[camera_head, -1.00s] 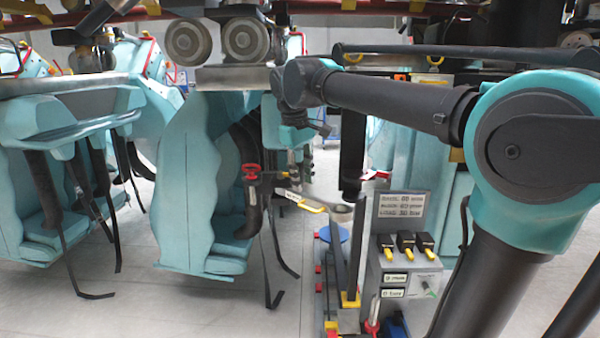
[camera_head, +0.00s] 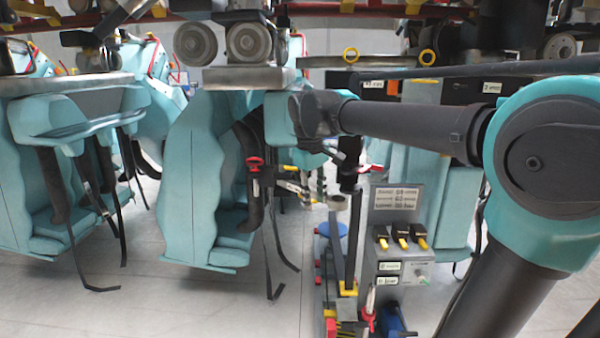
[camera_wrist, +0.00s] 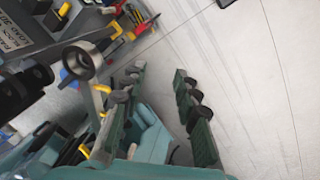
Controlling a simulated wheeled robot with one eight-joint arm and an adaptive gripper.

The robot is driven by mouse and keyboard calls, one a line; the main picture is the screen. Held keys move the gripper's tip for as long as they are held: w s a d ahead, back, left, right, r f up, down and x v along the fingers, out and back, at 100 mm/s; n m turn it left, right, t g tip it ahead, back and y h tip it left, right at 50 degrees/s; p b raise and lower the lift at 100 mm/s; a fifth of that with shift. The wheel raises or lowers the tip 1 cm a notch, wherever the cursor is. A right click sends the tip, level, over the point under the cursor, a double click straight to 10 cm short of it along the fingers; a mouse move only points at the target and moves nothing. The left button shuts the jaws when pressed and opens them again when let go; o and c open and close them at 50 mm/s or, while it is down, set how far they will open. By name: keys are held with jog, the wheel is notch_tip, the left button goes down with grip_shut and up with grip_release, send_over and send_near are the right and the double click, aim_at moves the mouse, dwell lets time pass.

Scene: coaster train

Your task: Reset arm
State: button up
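My arm reaches across the right side of the head view, with its wrist bent downward near the middle. My gripper (camera_wrist: 158,72) shows in the wrist view as two dark green fingers with black pads, apart and with nothing between them. In the head view the gripper hangs below my wrist and is small and hard to make out, near a grey tool stand (camera_head: 395,235). The stand carries a label plate and several black switches with yellow tips. A grey ring-ended bar (camera_wrist: 82,62) lies left of the fingers in the wrist view.
Teal coaster seats (camera_head: 200,185) with black straps hang at the left and middle. Wheels (camera_head: 247,41) and rails run overhead. Red and yellow tools (camera_wrist: 130,22) lie beside the stand. Light floor (camera_wrist: 265,100) is clear on the right of the wrist view.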

jog(key=s+d+f+m, duration=0.2)
jog(key=s+d+f, duration=0.3)
jog(key=f, duration=0.4)
jog(key=s+d+f+m+t, duration=0.1)
jog(key=s+d+f+m, duration=0.2)
jog(key=f, duration=0.6)
jog(key=s+d+f+m+t+y, duration=0.1)
jog(key=s+d+f+m, duration=0.2)
jog(key=s+d+f, duration=0.4)
notch_tip(320, 180, down, 3)
jog(key=shift+s+d, duration=0.15)
jog(key=shift+s, duration=0.05)
